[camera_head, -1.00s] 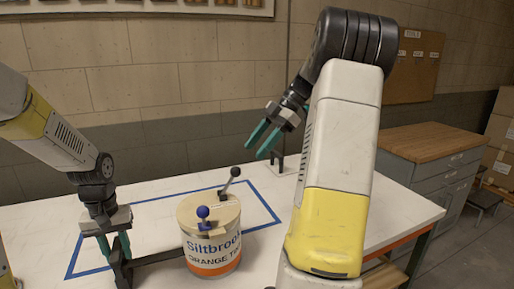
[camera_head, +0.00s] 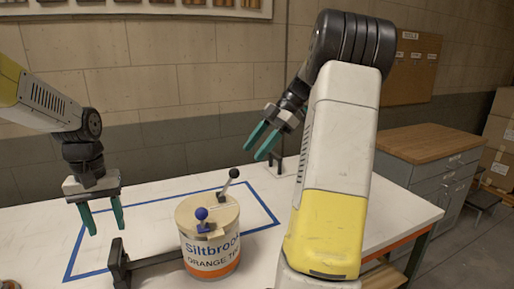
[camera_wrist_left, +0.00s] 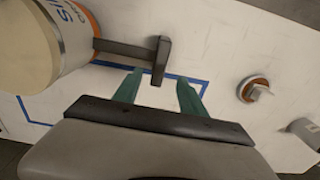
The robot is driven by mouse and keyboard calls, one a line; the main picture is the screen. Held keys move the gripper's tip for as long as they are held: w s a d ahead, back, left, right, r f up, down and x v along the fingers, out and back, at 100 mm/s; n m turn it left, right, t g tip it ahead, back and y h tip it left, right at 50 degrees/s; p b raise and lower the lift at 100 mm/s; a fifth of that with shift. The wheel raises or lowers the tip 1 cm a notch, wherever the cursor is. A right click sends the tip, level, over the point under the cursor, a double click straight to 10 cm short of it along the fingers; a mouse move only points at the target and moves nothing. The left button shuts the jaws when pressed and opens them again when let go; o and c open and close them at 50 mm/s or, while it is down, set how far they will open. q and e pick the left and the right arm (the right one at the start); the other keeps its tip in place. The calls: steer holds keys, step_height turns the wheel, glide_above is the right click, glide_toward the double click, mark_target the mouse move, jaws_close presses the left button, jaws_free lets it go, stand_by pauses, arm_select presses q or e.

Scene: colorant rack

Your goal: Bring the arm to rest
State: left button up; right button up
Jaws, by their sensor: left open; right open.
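My left gripper (camera_head: 102,216) is open and empty, fingers pointing down, above the table to the left of the can (camera_head: 211,258). The can is labelled Siltbrook and has a blue-knobbed lever and a black-knobbed lever on top. A dark bar with an upright end (camera_head: 120,264) sticks out from the can's left side, below my left gripper. In the left wrist view the bar's end (camera_wrist_left: 160,58) shows beyond the open green fingers (camera_wrist_left: 160,92), apart from them. My right gripper (camera_head: 262,142) is open and empty, raised above the table's back, right of the can.
A white table (camera_head: 400,205) carries a blue taped outline around the can's area. A small orange-rimmed round object (camera_wrist_left: 253,90) lies on the table in the left wrist view. A wooden-topped cabinet (camera_head: 432,145) stands at the right. A small black stand is behind my right gripper.

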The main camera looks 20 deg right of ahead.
arm_select(q)
steer(key=shift+r, duration=0.95)
arm_select(e)
steer(key=shift+a, duration=0.1)
arm_select(q)
steer(key=s+r+t+h, duration=0.1)
steer(key=s+r+t, duration=0.2)
steer(key=s, duration=0.5)
steer(key=s+a+r+t+h, duration=0.1)
steer(key=s+r+t, duration=0.2)
steer(key=s+r, duration=0.2)
steer(key=s, duration=0.3)
steer(key=shift+a+r, duration=0.15)
steer(key=shift+a, duration=0.05)
arm_select(e)
steer(key=s+a+f+m+t+h, duration=0.1)
steer(key=s+a+m+t+h, duration=0.2)
steer(key=s+a+m, duration=0.4)
steer(key=s+a+f+m+t+h, duration=0.1)
steer(key=s+a+m+t+h, duration=0.2)
steer(key=s+a+m, duration=0.3)
steer(key=s+m, duration=0.5)
steer(key=m, duration=0.1)
steer(key=shift+s+a, duration=0.15)
steer(key=shift+a, duration=0.2)
